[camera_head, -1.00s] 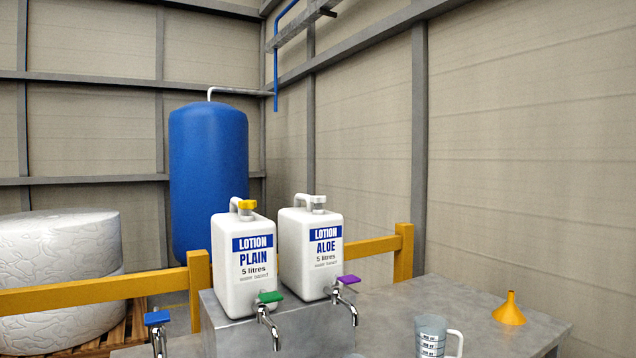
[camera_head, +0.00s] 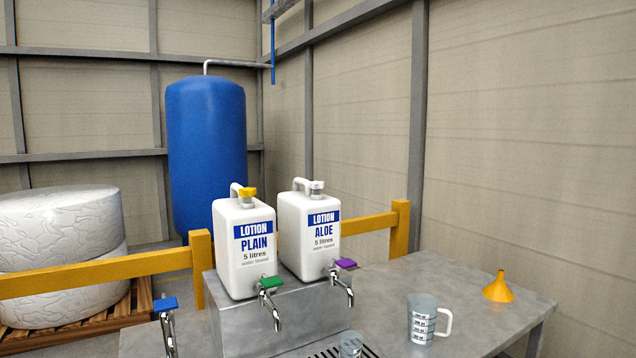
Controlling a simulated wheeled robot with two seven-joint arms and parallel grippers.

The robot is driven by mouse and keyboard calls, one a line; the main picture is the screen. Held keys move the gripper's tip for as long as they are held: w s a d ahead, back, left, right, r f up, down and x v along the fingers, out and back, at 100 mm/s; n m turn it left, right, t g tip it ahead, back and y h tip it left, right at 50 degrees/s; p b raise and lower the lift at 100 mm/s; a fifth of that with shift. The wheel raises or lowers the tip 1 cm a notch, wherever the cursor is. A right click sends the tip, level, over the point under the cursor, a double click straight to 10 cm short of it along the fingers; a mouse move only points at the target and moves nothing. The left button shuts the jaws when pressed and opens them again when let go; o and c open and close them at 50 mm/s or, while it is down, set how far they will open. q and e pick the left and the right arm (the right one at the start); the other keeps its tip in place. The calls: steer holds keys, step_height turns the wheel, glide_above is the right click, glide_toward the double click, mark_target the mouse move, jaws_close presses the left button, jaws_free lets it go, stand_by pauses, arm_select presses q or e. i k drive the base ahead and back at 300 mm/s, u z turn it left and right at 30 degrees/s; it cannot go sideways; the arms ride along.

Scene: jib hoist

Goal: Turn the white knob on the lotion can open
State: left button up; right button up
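Two white lotion cans stand upright side by side on a raised grey block. The can marked "LOTION ALOE" (camera_head: 309,250) is on the right and has a white knob (camera_head: 317,187) on top, beside its handle. A tap with a purple lever (camera_head: 345,264) sticks out of its lower front. The can marked "LOTION PLAIN" (camera_head: 236,270) is on the left, with a yellow knob (camera_head: 249,192) and a tap with a green lever (camera_head: 271,282). Neither of my grippers shows in the head view.
A clear measuring jug (camera_head: 421,318) and an orange funnel (camera_head: 498,287) stand on the grey table (camera_head: 385,285). A small clear cup (camera_head: 350,345) sits by a drain grate below the taps. A blue-levered tap (camera_head: 166,304) is at left. A yellow rail (camera_head: 100,273) runs behind.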

mark_target(317, 186)
steer(key=z, duration=1.65)
steer(key=i, duration=1.9)
steer(key=u, duration=3.4)
